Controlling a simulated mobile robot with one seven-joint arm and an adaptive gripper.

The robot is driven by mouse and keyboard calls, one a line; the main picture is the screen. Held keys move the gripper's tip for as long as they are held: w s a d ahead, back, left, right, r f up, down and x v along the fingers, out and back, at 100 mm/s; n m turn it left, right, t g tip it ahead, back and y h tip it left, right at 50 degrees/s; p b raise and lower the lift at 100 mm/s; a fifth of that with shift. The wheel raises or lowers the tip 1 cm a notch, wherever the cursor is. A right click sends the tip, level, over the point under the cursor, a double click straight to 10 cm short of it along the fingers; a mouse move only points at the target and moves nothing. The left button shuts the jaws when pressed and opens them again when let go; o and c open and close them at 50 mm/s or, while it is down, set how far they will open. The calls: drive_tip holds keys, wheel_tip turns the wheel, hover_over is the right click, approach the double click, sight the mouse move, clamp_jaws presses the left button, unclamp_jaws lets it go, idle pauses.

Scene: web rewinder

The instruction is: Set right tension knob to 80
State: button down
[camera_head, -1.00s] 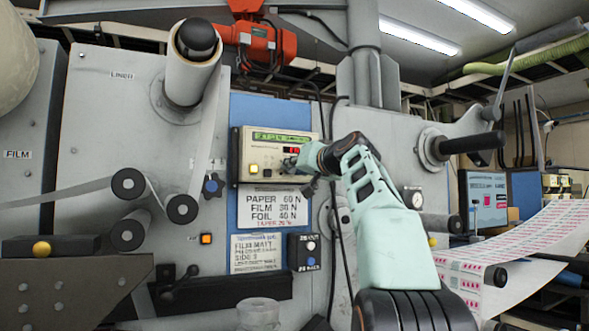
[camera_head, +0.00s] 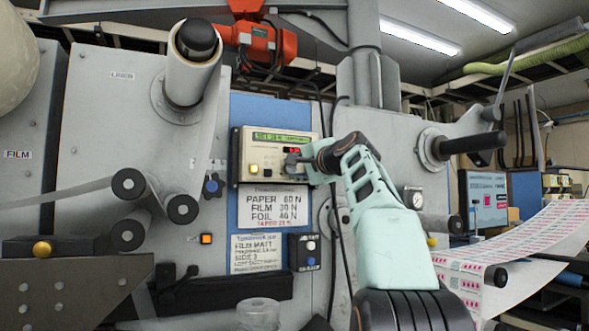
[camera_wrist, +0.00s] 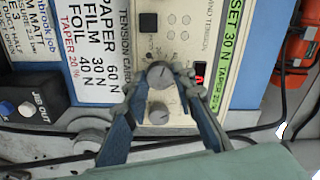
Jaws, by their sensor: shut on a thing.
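The tension controller (camera_head: 262,155) is a cream panel on the machine's grey wall, with a green display (camera_head: 280,137). In the wrist view the panel appears turned sideways, and its display (camera_wrist: 229,52) reads SET 30 N and TAPER 20%. My gripper (camera_wrist: 159,75) has a fingertip on each side of a round grey knob (camera_wrist: 158,73). A second grey knob (camera_wrist: 158,113) sits beside it, between the finger shanks and nearer the panel's right edge, judging by the lettering. In the head view my gripper (camera_head: 290,160) covers the knobs.
A sign (camera_head: 273,208) below the controller reads PAPER 60 N, FILM 30 N, FOIL 40 N, taper 20%. A dark switch box (camera_head: 305,252) sits lower down. Black cables hang near my arm. An orange unit (camera_head: 265,45) is above, and a printed web (camera_head: 520,255) runs at right.

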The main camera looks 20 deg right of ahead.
drive_tip(key=m, duration=1.2)
drive_tip(key=shift+m, duration=0.4)
drive_tip(key=m, duration=1.1)
drive_tip(key=shift+f+m, duration=0.1)
drive_tip(key=shift+m, duration=0.3)
drive_tip(key=c, duration=1.6)
unclamp_jaws()
